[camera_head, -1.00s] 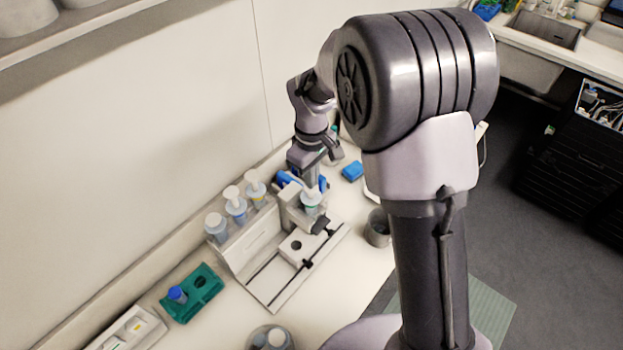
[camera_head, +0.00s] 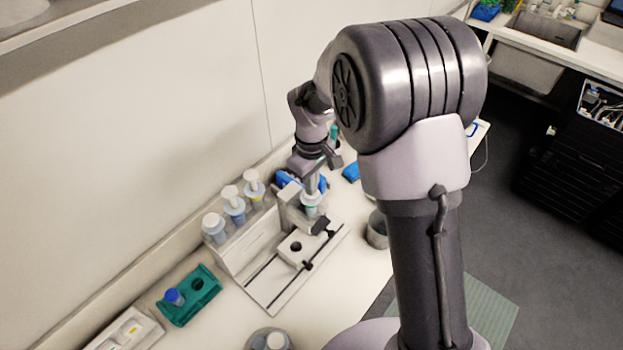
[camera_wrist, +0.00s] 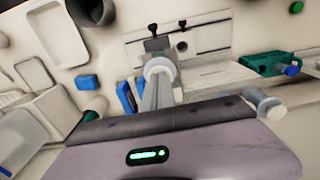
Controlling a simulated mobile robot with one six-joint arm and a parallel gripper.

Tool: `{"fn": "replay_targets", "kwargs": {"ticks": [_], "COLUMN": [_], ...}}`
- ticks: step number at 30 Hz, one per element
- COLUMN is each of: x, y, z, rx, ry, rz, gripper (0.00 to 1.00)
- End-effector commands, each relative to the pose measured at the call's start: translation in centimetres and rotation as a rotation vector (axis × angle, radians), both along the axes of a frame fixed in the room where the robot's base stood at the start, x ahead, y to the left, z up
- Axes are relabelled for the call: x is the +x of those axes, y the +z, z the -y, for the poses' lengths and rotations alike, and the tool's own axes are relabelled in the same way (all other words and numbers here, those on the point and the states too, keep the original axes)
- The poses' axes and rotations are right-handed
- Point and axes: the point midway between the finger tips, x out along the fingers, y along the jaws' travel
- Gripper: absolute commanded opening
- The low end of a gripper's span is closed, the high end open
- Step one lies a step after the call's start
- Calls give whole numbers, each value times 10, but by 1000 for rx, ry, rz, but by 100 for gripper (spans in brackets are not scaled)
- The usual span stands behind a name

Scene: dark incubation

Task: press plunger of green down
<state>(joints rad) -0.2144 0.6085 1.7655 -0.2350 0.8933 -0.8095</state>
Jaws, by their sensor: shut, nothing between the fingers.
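The green-marked dispenser (camera_head: 311,205), a small pale bottle with a green band, stands upright in the clamp of the white fixture (camera_head: 283,297). My gripper (camera_head: 314,184) is shut and empty, pointing down directly over it. In the wrist view my gripper's closed fingers (camera_wrist: 159,92) reach to the round white plunger top (camera_wrist: 158,65) and partly cover it. The fingertips look to be at or on the top; contact cannot be told for certain.
Several pale bottles with white tops (camera_head: 234,203) stand in a rack left of the fixture. A green holder (camera_head: 190,297) with a blue-capped vial is at the lower left. A grey cup (camera_head: 377,230) stands right of the fixture. Blue objects (camera_head: 288,179) lie close behind the gripper.

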Motion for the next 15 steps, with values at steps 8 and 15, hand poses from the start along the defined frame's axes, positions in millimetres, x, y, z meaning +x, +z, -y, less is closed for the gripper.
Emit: {"fn": "replay_targets", "kwargs": {"ticks": [8,15], "x": [-1,-2], "y": [59,120], "z": [-8,-7], "rx": [1,1], "ry": [-2,-3], "rz": [6,4], "gripper": [0,0]}}
